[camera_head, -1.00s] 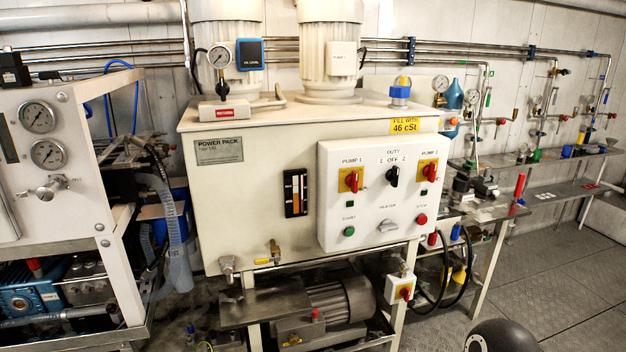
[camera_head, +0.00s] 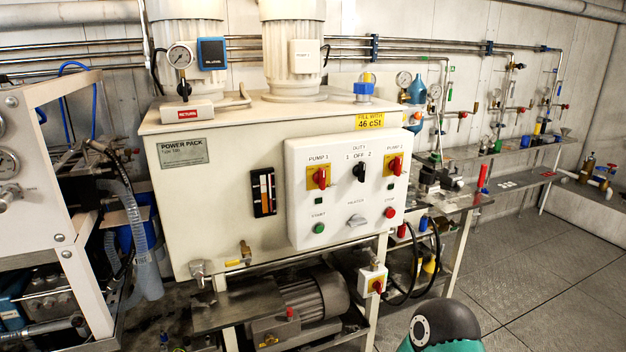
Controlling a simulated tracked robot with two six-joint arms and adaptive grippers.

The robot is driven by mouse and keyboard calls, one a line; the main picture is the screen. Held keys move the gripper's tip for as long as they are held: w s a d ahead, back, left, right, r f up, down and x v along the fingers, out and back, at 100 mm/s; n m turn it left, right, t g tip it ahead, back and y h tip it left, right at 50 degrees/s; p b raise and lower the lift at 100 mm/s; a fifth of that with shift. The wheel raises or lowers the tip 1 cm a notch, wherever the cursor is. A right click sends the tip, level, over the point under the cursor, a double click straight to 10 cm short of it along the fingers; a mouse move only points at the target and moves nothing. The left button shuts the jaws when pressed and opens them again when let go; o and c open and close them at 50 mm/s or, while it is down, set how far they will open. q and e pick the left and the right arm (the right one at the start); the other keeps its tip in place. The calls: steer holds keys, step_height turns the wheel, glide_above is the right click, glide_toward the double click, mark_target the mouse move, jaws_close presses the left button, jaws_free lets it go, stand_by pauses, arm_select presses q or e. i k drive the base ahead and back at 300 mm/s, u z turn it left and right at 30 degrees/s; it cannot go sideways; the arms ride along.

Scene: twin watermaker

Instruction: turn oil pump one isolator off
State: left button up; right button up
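The power pack (camera_head: 220,215) is a cream tank with a white control panel (camera_head: 345,225) on its front right. The pump 1 isolator (camera_head: 319,178) is a red rotary handle on a yellow plate at the panel's upper left, its handle looking about upright. The pump 2 isolator (camera_head: 394,165) is a like red handle at the upper right. Between them is the black duty selector (camera_head: 359,172), marked 1, OFF, 2. A green start button (camera_head: 319,228) sits below pump 1. Neither gripper is in view.
A rounded dark and green part, probably mine, shows at the bottom right. Another red-yellow switch (camera_head: 373,285) hangs below the panel. A white gauge unit (camera_head: 35,165) stands at left, a bench (camera_head: 455,203) at right. Floor (camera_head: 535,265) at right is clear.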

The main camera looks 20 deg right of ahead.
mark_target(319, 177)
steer(key=u, duration=0.4)
steer(key=i, duration=1.05)
steer(key=z, duration=0.5)
